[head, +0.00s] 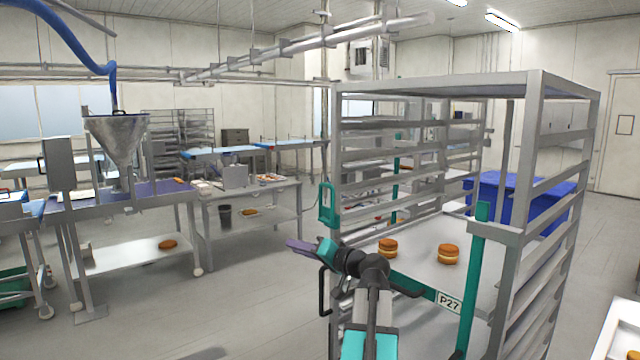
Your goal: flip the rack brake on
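The tall metal rack (535,150) stands close in front of me, right of centre. It has several shelf rails and a tray level holding filled rounds. A teal bar with the label P27 (449,302) crosses its front, and a teal upright (480,262) stands at its right post. A teal loop (327,204) sits at its left post. I cannot make out the rack brake; the rack's foot is out of frame or behind my arm. My gripper (299,247) is in front of the left post, pointing left. Its fingers are too small to tell open from shut.
Two filled rounds (448,254) sit on the rack's tray level. A blue bin (520,198) is behind the rack. Steel tables (250,190) and a funnel (117,140) stand at left. Open floor (245,290) lies left of the rack. A white tray edge (612,335) is at lower right.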

